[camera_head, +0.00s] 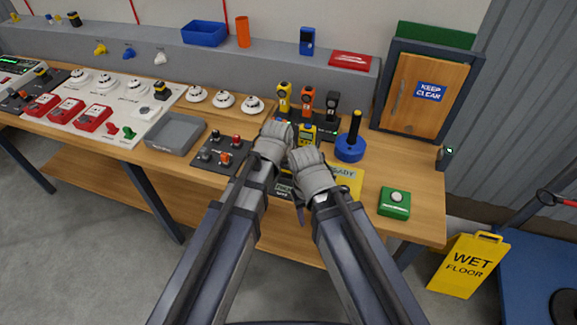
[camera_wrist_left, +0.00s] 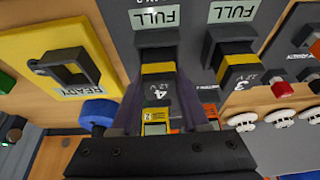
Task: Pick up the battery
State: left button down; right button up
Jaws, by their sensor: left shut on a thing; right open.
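A black battery with a yellow band, marked 4 and 12 V (camera_wrist_left: 158,88), sits on a dark charging board (camera_wrist_left: 190,18) by a FULL label. My left gripper (camera_wrist_left: 160,112) has its two fingers shut on this battery's sides. A like battery marked 3 (camera_wrist_left: 238,68) sits beside it. In the head view, my left gripper (camera_head: 272,143) hides most of the board and battery. My right gripper (camera_head: 307,158) is beside it, open; its fingertips are partly hidden and I see nothing held.
A yellow READY plate (camera_head: 348,178) with a black holder (camera_wrist_left: 68,66) lies beside the board. A yellow device with a screen (camera_head: 307,133) stands just behind my grippers. A blue-based black post (camera_head: 350,150) and a green button box (camera_head: 394,203) stand to the right. A grey tray (camera_head: 175,133) is left.

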pick_arm(q)
notch_tip(320, 180, up, 10)
jog(key=p, duration=0.9)
pick_arm(e)
notch_tip(320, 180, up, 10)
pick_arm(q)
jog(key=shift+f, duration=0.15)
pick_arm(e)
jog(key=shift+f, duration=0.1)
